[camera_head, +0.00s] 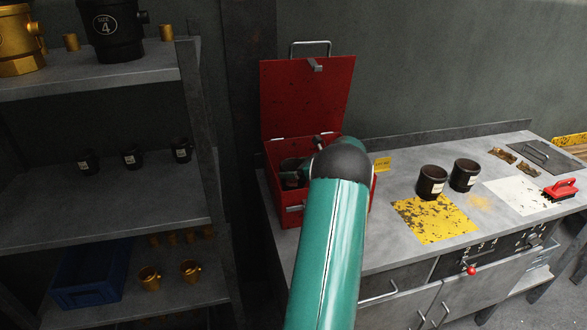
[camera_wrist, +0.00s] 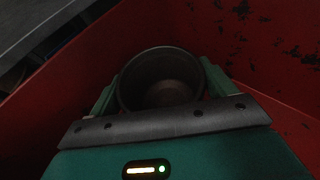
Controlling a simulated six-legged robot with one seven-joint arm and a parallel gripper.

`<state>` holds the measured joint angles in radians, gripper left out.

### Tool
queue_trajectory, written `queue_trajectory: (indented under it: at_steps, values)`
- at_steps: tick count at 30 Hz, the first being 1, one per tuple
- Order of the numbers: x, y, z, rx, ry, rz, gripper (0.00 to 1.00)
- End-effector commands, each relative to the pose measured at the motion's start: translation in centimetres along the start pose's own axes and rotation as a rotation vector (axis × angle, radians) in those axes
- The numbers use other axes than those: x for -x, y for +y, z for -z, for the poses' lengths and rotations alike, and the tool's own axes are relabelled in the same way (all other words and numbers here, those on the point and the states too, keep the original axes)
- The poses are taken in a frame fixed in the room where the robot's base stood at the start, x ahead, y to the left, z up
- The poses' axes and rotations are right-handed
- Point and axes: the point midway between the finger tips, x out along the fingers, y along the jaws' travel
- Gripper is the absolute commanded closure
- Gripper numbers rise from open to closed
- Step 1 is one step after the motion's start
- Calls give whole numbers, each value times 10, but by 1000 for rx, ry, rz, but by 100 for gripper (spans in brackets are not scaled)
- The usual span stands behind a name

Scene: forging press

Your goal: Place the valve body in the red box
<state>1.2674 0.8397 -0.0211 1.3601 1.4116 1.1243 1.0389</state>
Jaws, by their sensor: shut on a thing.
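The red box (camera_head: 287,215) stands on the left end of the grey workbench with its lid (camera_head: 306,98) raised. My arm reaches over the box and hides part of its inside. In the wrist view my gripper (camera_wrist: 160,88) is shut on a dark, round, hollow valve body (camera_wrist: 160,66), with one green finger on each side of it. Red box walls (camera_wrist: 262,40) rise around the gripper and the part, so the part is inside or just within the box opening. I cannot tell whether it touches the box floor.
Two dark cups (camera_head: 432,182) (camera_head: 465,175) stand near a yellow worn patch (camera_head: 436,220) on the bench. A red-handled brush (camera_head: 561,188) lies at the right. A shelf rack (camera_head: 100,80) with gold and black parts and a blue crate (camera_head: 88,276) stands at the left.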

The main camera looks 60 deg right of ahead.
Motion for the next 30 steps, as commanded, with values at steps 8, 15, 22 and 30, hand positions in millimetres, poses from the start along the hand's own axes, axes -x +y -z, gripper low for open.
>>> queue_trajectory:
  at_steps: [8, 15, 22, 30]
  values:
    - [-1, 0, -1, 3, -4, 0, 88]
    - [-1, 0, 1, 1, -1, -1, 0]
    - [4, 0, -2, 1, -1, 1, 0]
    - [52, -1, -1, 1, -1, 3, 0]
